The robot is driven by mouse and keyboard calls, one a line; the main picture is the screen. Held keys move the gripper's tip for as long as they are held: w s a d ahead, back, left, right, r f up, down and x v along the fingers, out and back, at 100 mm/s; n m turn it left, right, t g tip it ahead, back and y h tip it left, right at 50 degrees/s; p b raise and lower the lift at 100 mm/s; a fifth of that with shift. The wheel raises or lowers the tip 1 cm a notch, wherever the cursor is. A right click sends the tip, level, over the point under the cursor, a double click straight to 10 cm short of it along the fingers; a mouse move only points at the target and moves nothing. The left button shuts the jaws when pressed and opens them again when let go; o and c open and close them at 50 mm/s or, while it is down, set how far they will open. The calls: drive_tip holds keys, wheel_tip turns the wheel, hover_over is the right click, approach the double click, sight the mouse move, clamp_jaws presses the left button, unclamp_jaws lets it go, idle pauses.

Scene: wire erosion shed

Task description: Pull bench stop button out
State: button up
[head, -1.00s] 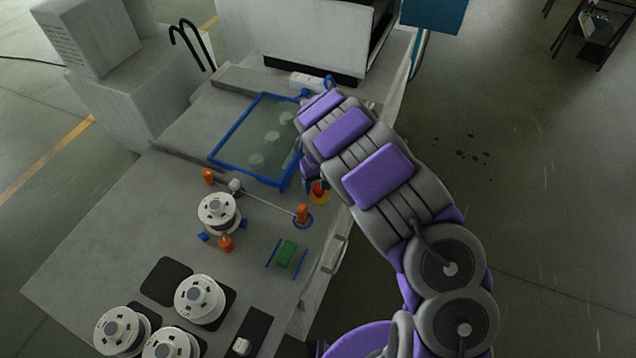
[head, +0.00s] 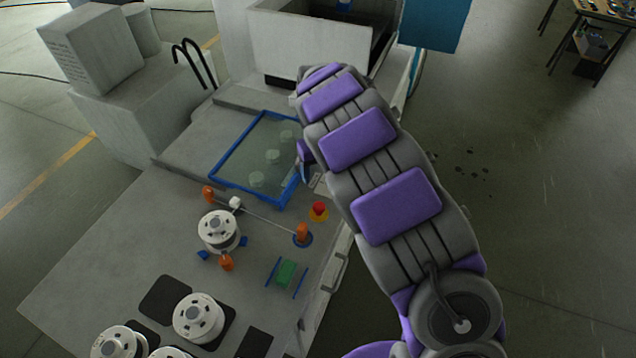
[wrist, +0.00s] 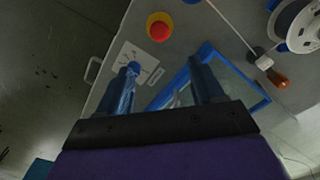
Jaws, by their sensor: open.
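The bench stop button (head: 318,209) is a red mushroom head on a yellow ring, near the bench's right edge in the head view. It also shows in the wrist view (wrist: 159,30), near the top centre, beyond the fingertips. In the head view my arm hides most of the gripper. Whether the button is in or out cannot be told.
A blue-framed glass panel (head: 224,178) lies beside the button. An orange-ended rod (head: 268,222), a white spool (head: 219,231) and a green block (head: 286,273) are nearby. A handle (head: 335,272) sticks out from the bench edge. Floor right of the bench is clear.

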drive_tip(key=shift+r, duration=1.45)
drive_tip(key=s+d+r+m+b, duration=0.2)
drive_tip(key=s+d+r, duration=0.2)
drive_tip(key=s+d, duration=0.35)
drive_tip(key=s+d+r+m+b, duration=0.2)
drive_tip(key=s+d+r, duration=0.2)
drive_tip(key=s+d, duration=0.35)
drive_tip(key=s+d+f+g+b, duration=0.1)
drive_tip(key=s+f, duration=0.1)
drive_tip(key=s, duration=1)
drive_tip(key=s+d+f+m+b, duration=0.1)
drive_tip(key=s+f+b, duration=0.1)
drive_tip(key=s, duration=1.1)
drive_tip(key=shift+f+g, duration=0.4)
drive_tip(key=shift+f, duration=0.2)
drive_tip(key=shift+s, duration=0.1)
